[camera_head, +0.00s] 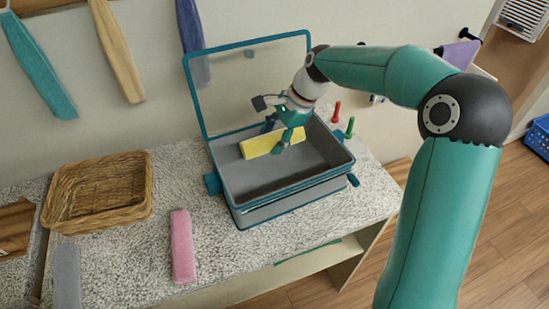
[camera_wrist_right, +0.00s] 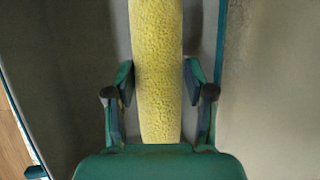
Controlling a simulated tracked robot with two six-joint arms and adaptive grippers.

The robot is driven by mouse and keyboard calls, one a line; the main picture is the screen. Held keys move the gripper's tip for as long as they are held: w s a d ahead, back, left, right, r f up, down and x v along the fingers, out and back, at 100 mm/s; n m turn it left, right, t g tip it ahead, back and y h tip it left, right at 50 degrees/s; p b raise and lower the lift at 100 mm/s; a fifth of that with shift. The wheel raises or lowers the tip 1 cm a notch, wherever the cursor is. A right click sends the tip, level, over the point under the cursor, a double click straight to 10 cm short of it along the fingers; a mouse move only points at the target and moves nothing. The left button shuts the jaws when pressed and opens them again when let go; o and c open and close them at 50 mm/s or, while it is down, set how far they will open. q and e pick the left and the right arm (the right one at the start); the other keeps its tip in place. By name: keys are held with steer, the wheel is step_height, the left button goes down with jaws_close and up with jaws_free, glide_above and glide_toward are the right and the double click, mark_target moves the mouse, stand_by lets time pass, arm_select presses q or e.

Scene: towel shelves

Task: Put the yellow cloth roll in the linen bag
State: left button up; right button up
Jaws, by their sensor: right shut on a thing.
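The yellow cloth roll (camera_head: 258,145) is a long yellow bar over the inside of the linen bag (camera_head: 262,187), a grey open box with teal edges and a raised framed lid. My right gripper (camera_head: 287,140) is shut on the roll. In the right wrist view the roll (camera_wrist_right: 156,70) runs lengthwise between the two teal fingers of the gripper (camera_wrist_right: 158,82). I cannot tell whether the roll touches the bag's floor or wall. My left gripper is not in view.
A wicker basket (camera_head: 98,190) stands left on the speckled counter (camera_head: 225,262). A pink roll (camera_head: 182,246) and a grey roll (camera_head: 66,273) lie in front. Red (camera_head: 336,111) and green (camera_head: 350,127) pegs stand right of the bag. Towels hang on the wall behind.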

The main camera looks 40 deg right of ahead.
step_height(320, 180, down, 7)
steer(key=shift+f, duration=0.2)
stand_by(0.3)
steer(key=o, duration=1.2)
steer(key=shift+c, duration=0.2)
steer(key=shift+r, duration=0.1)
steer(key=v, duration=1.2)
